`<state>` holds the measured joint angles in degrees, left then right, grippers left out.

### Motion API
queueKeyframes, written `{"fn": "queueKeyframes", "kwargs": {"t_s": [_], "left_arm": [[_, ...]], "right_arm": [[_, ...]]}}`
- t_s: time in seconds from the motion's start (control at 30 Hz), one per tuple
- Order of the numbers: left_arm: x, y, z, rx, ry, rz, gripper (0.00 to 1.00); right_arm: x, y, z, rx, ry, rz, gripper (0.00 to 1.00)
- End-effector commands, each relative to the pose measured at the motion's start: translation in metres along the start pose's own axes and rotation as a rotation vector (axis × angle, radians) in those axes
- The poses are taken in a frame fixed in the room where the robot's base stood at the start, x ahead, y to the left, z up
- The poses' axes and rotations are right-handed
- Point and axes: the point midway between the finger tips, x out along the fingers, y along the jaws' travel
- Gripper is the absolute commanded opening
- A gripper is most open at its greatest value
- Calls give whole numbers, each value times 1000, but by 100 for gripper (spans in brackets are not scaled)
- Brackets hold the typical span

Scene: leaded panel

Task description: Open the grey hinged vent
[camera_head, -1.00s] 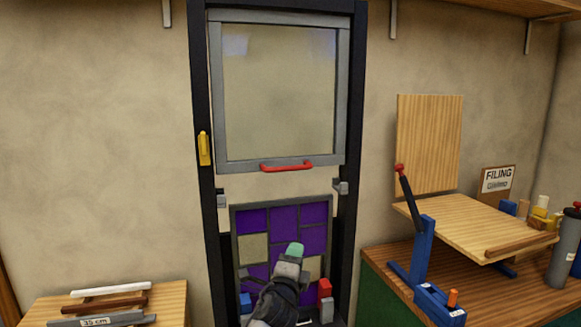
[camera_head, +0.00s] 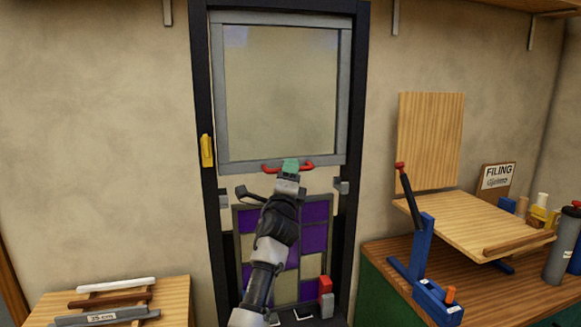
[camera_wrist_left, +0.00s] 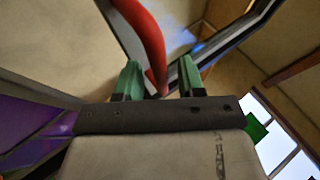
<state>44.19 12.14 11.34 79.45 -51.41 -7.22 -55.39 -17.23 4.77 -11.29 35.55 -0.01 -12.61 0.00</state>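The grey hinged vent (camera_head: 222,110) is a glazed grey frame in the upper part of a black frame. It looks closed in the head view. Its red handle (camera_head: 307,164) is on the bottom rail, and it also shows large in the left wrist view (camera_wrist_left: 146,38). My left gripper (camera_head: 291,165) is at the handle and covers its middle in the head view. In the left wrist view, its green fingers (camera_wrist_left: 158,80) are apart, with the handle's lower end between or just beyond them. I cannot tell whether they touch it. My right gripper is not in view.
A yellow latch (camera_head: 206,150) is on the black frame (camera_head: 200,80). A purple and beige leaded panel (camera_head: 314,238) is below the vent. A workbench (camera_head: 530,285) with a blue stand (camera_head: 424,250) is at right, and a small table (camera_head: 175,295) with bars is at left.

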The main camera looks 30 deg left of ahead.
Motion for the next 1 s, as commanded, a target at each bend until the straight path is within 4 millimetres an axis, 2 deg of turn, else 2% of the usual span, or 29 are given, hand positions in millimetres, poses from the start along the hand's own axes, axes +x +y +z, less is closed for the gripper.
{"fn": "queueKeyframes", "kwargs": {"t_s": [0.13,0.43,0.7,1.0], "left_arm": [[8,0,-1,0,1,0,39],[9,0,-1,0,2,0,39],[9,0,-1,0,2,0,0],[9,0,-2,0,2,1,0]], "right_arm": [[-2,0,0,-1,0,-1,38],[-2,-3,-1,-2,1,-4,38],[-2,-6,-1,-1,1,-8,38],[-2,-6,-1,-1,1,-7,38]]}}
